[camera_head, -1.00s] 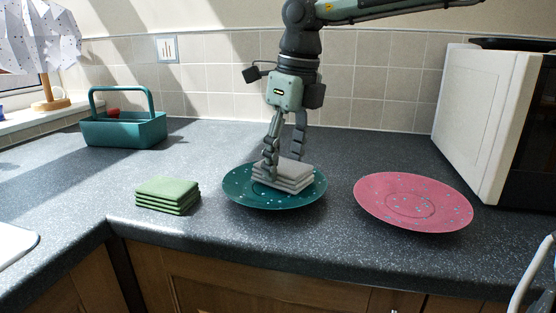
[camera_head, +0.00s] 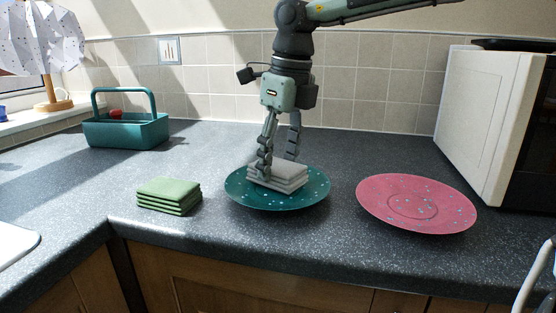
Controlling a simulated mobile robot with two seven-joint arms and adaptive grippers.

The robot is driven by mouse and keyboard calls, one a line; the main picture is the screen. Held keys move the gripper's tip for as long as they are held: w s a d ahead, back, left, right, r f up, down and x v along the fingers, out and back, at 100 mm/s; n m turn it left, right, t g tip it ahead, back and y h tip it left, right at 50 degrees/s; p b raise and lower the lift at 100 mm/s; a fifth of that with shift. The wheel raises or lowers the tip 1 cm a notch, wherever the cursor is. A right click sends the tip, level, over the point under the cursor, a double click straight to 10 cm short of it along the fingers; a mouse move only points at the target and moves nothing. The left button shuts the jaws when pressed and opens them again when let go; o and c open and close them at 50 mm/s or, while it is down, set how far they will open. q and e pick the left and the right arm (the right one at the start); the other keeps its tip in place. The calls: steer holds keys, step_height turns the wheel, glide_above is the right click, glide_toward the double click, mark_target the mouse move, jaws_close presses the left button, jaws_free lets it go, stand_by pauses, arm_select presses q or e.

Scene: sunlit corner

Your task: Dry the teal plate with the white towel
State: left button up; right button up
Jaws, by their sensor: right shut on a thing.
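The teal plate (camera_head: 308,198) with pale specks lies on the counter in the middle of the view. The gripper and towel hide part of the plate.
A folded green towel (camera_head: 169,195) lies left of the plate. A pink speckled plate (camera_head: 416,203) lies to the right. A teal basket (camera_head: 126,131) stands at the back left, and a white microwave (camera_head: 478,118) at the right. The counter's front strip is clear.

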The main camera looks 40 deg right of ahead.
steer(key=shift+s+a+f+b, duration=0.2)
steer(key=shift+s+a+b, duration=0.1)
steer(key=shift+a+b, duration=0.35)
steer(key=shift+s+a, duration=0.35)
steer(key=shift+a, duration=0.4)
steer(key=shift+d+r, duration=0.2)
steer(key=shift+d, duration=1.55)
steer(key=shift+s+f, duration=0.1)
